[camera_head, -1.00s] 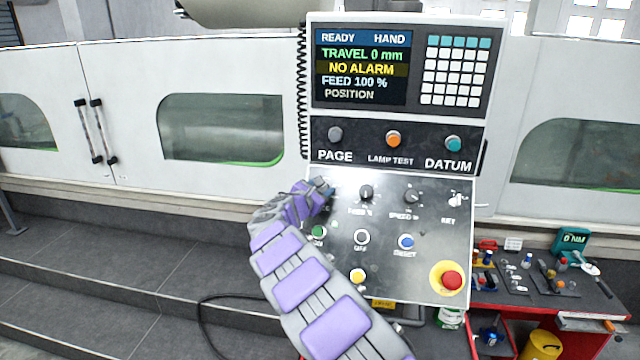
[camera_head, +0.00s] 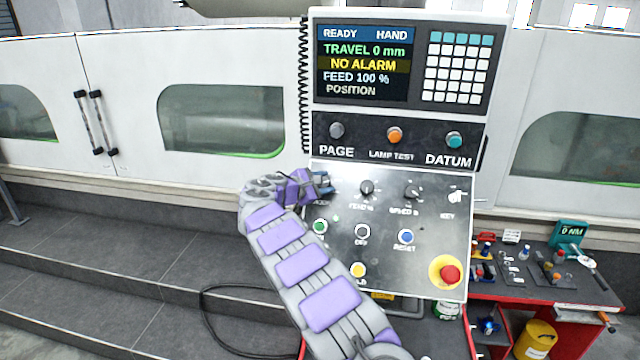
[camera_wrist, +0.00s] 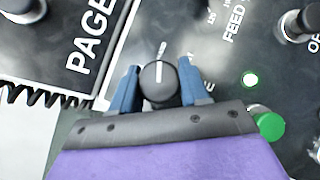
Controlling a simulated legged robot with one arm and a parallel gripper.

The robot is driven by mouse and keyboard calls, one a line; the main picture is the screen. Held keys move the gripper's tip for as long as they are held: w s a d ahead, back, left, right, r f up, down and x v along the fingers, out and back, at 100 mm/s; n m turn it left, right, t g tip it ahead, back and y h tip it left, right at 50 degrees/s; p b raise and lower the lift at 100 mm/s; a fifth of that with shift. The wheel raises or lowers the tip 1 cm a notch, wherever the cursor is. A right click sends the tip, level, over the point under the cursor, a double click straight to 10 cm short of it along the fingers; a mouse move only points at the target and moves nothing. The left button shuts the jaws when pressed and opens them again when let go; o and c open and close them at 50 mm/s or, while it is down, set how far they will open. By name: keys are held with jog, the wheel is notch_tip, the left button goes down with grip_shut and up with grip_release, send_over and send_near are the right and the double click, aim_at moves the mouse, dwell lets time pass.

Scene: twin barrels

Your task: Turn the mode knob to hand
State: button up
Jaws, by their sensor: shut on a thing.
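The mode knob (camera_wrist: 158,82) is a round black knob with a white pointer line, on the grey panel at the upper left of the lower control panel (camera_head: 440,225). In the wrist view my gripper (camera_wrist: 160,84) has its two blue fingers on either side of the knob, shut on it. The white line points nearly straight up in the wrist view. Only part of the label near the knob shows. In the head view my gripper (camera_head: 322,184) hides the knob. The display (camera_head: 362,62) reads READY, HAND, NO ALARM.
Close by are the feed knob (camera_head: 367,188), speed knob (camera_head: 413,191), green button (camera_head: 320,226) and a red emergency stop (camera_head: 450,274). The PAGE button (camera_head: 337,130) is above. A tool cart (camera_head: 540,290) stands at the right.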

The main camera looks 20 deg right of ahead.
jog(key=shift+s+d+r, duration=0.15)
jog(key=shift+d, duration=0.1)
jog(key=o, duration=0.9)
jog(key=shift+s+d+r, duration=0.1)
jog(key=shift+s+r, duration=0.05)
jog(key=shift+s, duration=0.25)
jog(key=shift+o, duration=0.4)
jog(key=shift+w+f, duration=0.4)
jog(key=b+v, duration=0.2)
jog(key=v, duration=1.5)
jog(key=shift+a+b, duration=0.2)
jog(key=shift+b, duration=0.2)
jog(key=shift+d, duration=0.15)
